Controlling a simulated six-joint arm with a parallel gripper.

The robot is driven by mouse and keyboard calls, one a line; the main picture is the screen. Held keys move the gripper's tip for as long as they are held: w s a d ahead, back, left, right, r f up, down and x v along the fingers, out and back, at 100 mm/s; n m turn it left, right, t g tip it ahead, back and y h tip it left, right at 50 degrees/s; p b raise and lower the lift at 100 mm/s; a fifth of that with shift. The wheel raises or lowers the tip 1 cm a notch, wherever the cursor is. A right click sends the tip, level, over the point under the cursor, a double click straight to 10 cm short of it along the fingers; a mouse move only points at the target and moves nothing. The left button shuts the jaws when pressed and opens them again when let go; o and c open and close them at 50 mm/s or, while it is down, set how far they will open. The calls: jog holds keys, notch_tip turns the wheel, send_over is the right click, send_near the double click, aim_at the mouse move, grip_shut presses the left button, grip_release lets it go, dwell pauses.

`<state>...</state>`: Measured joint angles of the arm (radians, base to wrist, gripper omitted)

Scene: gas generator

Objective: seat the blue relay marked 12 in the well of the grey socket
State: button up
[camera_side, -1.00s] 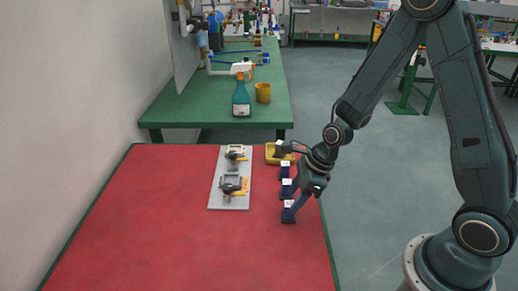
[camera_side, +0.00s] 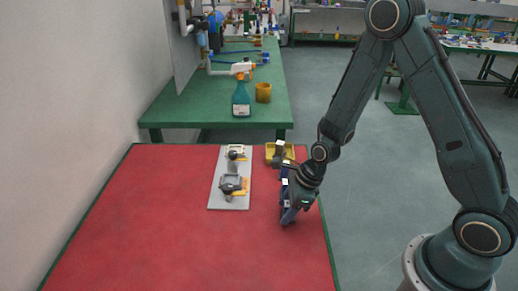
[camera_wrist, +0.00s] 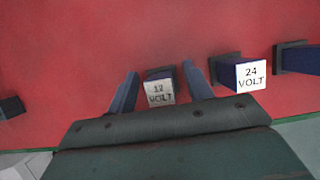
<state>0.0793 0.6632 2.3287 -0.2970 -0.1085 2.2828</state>
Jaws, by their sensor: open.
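The blue relay marked 12 (camera_wrist: 159,91) stands upright on the red table, with a white "12 VOLT" label on top. My gripper (camera_wrist: 160,78) is open, with one blue finger on each side of this relay and visible gaps between. In the side view my gripper (camera_side: 288,208) is low at the table's right part and largely hides the relays there. A grey plate (camera_side: 214,200) to its left carries two grey-framed sockets with yellow and dark parts, a nearer one (camera_side: 230,182) and a farther one (camera_side: 236,151). Their wells are too small to make out.
A blue relay marked 24 (camera_wrist: 251,75) stands close right of my gripper, with another blue relay (camera_wrist: 298,58) beyond it. A yellow bin (camera_side: 288,152) is at the table's back right. The red table (camera_side: 140,220) is clear left of the plate.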

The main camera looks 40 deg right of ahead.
aim_at(287, 204)
jog(key=shift+f, duration=0.15)
dwell(0.4)
jog(key=c, duration=1.1)
jog(key=shift+r, duration=0.25)
notch_tip(287, 204, up, 20)
jog(key=shift+f, duration=0.2)
dwell(0.5)
